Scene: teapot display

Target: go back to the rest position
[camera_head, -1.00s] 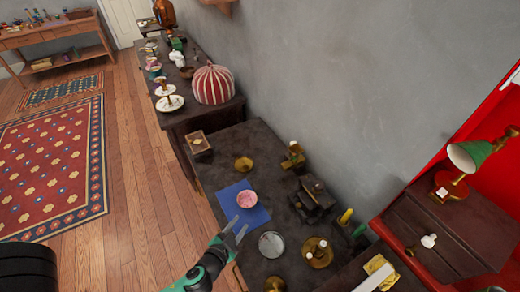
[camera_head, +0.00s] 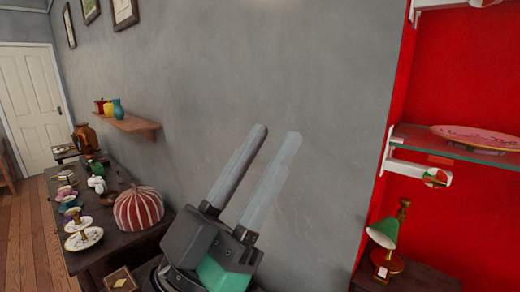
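My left gripper (camera_head: 277,133) is raised close to the camera in the middle of the head view, its two long grey fingers pointing up in front of the grey wall. The fingers stand apart with nothing between them. Its body covers part of the dark table below. My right gripper is not in this view. The pink bowl and blue cloth on the near table are out of view now.
At the left, a dark table (camera_head: 75,261) holds a red-and-white striped dome (camera_head: 138,208), cups and tiered plates (camera_head: 84,239). A wall shelf (camera_head: 128,124) holds small vases. At the right are a green lamp (camera_head: 384,231) and a glass shelf with a pink plate (camera_head: 480,136).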

